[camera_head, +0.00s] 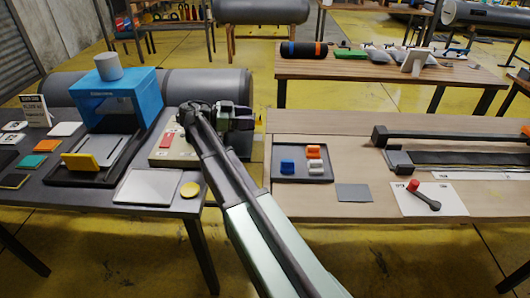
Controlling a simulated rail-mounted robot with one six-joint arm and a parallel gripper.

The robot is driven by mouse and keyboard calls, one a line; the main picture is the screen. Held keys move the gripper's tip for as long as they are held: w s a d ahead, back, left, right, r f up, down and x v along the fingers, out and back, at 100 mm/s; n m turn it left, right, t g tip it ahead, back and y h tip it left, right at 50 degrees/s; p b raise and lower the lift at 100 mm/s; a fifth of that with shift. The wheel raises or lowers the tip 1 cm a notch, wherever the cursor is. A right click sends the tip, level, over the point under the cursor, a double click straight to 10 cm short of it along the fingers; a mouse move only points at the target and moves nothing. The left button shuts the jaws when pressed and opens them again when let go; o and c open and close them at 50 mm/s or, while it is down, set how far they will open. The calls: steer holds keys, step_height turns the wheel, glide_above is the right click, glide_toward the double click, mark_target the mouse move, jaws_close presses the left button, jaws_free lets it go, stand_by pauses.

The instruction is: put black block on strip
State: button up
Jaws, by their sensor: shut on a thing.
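My gripper (238,117) is at the end of my arm, above the gap between the left and right tables, near the left table's right end. It is shut on a small dark thing, mostly hidden by the fingers; I cannot tell for certain whether it is the black block. A long black strip (465,158) lies across the right table, well to the right of my gripper.
A dark tray (289,178) holds blue, orange and white blocks. A long black bar (450,136) runs behind the strip. A white sheet (445,199) bears a red-tipped tool (422,194). A blue press (118,97) stands on the left table. Bare wood shows between tray and bar.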

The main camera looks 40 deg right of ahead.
step_height(320, 180, down, 6)
steer(key=b, duration=0.8)
glide_above(287, 154)
steer(key=f+v, duration=0.1)
steer(key=v, duration=0.4)
step_height(287, 154, down, 5)
steer(key=shift+s+r, duration=0.15)
steer(key=shift+r, duration=0.05)
steer(key=shift+s+d, duration=0.15)
steer(key=shift+d, duration=0.25)
steer(key=d+f+b, duration=0.1)
steer(key=s+d+f+b, duration=0.1)
steer(key=d, duration=0.1)
steer(key=shift+s+f, duration=0.2)
steer(key=shift+s, duration=0.05)
steer(key=shift+s+d+f, duration=0.1)
steer(key=shift+d, duration=0.2)
steer(key=shift+f+b, duration=0.1)
steer(key=shift+b, duration=0.3)
steer(key=o, duration=0.9)
